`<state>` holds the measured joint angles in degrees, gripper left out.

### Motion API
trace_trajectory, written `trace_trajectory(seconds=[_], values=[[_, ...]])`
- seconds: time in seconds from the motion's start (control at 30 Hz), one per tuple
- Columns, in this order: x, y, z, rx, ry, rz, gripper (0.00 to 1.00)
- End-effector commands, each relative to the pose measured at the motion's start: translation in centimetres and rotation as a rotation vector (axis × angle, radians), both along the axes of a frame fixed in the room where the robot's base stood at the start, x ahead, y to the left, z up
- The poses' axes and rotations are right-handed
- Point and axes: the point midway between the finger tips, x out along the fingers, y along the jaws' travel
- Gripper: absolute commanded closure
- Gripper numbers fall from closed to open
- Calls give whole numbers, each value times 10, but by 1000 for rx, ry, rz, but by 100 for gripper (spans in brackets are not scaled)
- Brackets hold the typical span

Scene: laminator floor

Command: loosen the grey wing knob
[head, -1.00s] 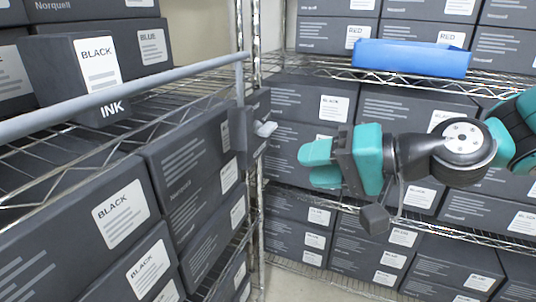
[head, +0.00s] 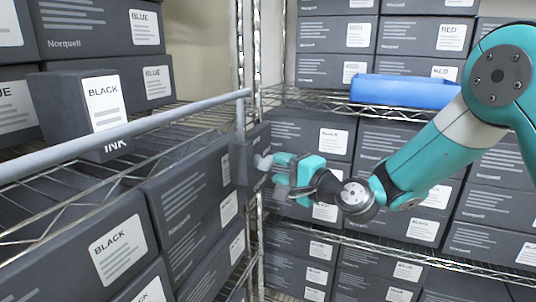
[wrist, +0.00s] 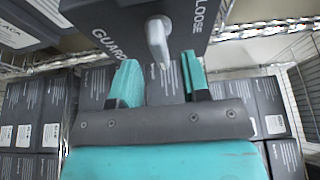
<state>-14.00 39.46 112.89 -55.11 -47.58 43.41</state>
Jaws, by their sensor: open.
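The grey wing knob (head: 263,162) sticks out of the dark block (head: 241,165) at the end of the grey guard rail (head: 190,112). In the wrist view the knob (wrist: 158,42) shows as a pale elongated wing on the block's dark face, with "GUARD" and "LOOSE" printed beside it. My gripper (head: 276,174) is open, with its teal fingertips close to the knob. In the wrist view my gripper (wrist: 159,72) has one finger to each side of the knob's lower end. I cannot tell whether either finger touches it.
A black-ink box (head: 72,105) stands on the left wire shelf behind the rail. Dark cartons (head: 190,205) fill the shelves on the left and back. A blue tray (head: 405,91) sits on the back rack. A metal post (head: 256,60) rises close behind the knob.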

Motion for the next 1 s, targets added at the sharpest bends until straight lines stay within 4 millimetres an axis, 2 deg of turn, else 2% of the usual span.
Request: trace_trajectory(seconds=[0.1, 0.23, 0.63, 0.67, 0.8, 1.0], values=[[14, 17, 2, -1, -1, 2, 57], [25, 28, 1, -1, -1, 1, 57], [31, 34, 0, 0, 0, -1, 57], [31, 34, 0, 0, 0, -1, 60], [31, 33, 0, 0, 0, -1, 91], [31, 33, -2, -3, -7, -1, 91]])
